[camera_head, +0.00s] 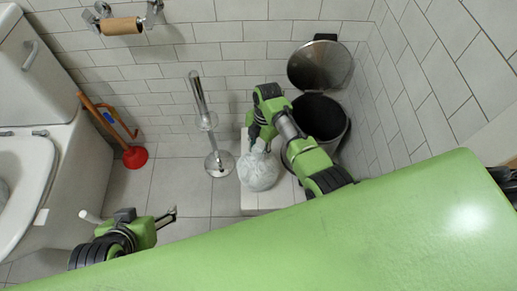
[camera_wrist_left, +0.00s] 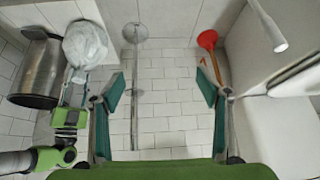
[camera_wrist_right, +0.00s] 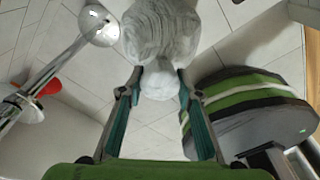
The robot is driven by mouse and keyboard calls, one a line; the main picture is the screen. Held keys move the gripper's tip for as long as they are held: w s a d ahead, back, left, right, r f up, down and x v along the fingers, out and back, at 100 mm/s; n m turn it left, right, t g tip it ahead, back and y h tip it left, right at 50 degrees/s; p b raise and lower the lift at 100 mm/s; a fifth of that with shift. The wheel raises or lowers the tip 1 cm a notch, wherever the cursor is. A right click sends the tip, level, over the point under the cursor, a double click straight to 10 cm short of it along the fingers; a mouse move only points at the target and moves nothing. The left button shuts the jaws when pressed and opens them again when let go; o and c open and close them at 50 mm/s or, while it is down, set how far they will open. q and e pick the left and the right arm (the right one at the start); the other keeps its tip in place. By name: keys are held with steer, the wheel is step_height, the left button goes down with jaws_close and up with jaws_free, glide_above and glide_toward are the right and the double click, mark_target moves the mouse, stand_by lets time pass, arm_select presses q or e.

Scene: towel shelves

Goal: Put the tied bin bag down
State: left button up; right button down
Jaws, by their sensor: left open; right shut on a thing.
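The tied bin bag (camera_head: 258,172) is a pale, round, translucent bag with its knot at the top. My right gripper (camera_head: 262,145) is above it, shut on the bag's knotted top. The right wrist view shows the bag (camera_wrist_right: 160,35) beyond the fingertips, its knotted end between them. The bag appears over a white low block (camera_head: 270,197); whether it touches the block I cannot tell. The left wrist view also shows the bag (camera_wrist_left: 85,45). My left gripper (camera_head: 172,213) is open and empty, low at the left and away from the bag.
A metal pedal bin (camera_head: 340,148) stands behind my right arm with its lid (camera_head: 320,65) open. A metal stand (camera_head: 220,163) is left of the bag. A red plunger (camera_head: 135,157) and toilet (camera_head: 60,185) are further left. Tiled floor (camera_head: 178,185) lies clear between plunger and stand.

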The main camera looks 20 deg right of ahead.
steer(key=c, duration=1.5)
jaws_free()
